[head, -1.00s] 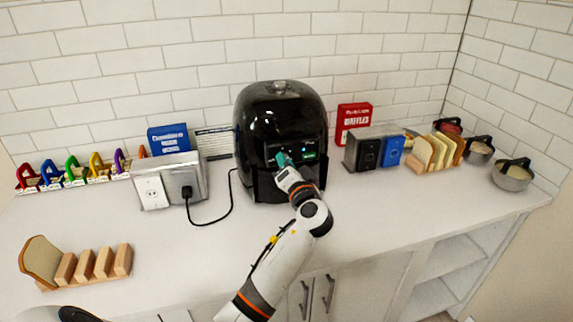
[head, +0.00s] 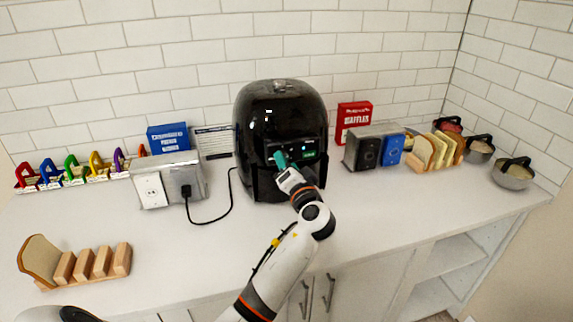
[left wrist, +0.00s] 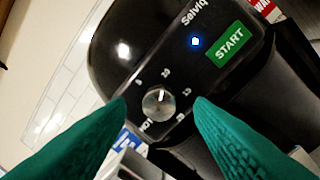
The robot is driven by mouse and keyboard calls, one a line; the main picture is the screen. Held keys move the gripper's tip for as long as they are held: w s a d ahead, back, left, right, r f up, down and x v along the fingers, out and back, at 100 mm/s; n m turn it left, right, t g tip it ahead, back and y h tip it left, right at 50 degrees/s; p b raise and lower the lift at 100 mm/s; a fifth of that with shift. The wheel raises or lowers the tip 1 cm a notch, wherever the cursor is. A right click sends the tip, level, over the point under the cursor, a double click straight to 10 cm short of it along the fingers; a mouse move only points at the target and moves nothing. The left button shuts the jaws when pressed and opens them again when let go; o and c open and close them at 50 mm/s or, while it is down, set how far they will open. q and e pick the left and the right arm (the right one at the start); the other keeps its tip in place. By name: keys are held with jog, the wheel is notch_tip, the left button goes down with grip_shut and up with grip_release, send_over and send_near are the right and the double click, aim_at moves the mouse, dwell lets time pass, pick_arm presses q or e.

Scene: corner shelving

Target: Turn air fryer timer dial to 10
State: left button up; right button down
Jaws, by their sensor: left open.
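The black air fryer (head: 280,112) stands against the tiled wall with its front panel facing me. In the left wrist view its silver timer dial (left wrist: 158,103) shows small white marks around it. The dial's pointer line points up and slightly right, towards a mark that looks like 10, though the print is blurred. The panel also has a green START button (left wrist: 230,45) and a lit blue light (left wrist: 195,41). My left gripper (head: 281,160) is open in front of the panel, its teal fingers on either side of the dial. I cannot tell whether they touch it.
A toaster (head: 373,148) stands right of the fryer, with a red waffle box (head: 353,116) behind. A metal outlet box (head: 168,182) with a black plug and cord is on the left. A wooden bread rack (head: 92,272) sits front left. The central counter is clear.

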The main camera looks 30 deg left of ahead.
pick_arm(q)
jog(key=b+v, duration=0.3)
jog(key=v, duration=0.8)
jog(key=shift+w, duration=0.1)
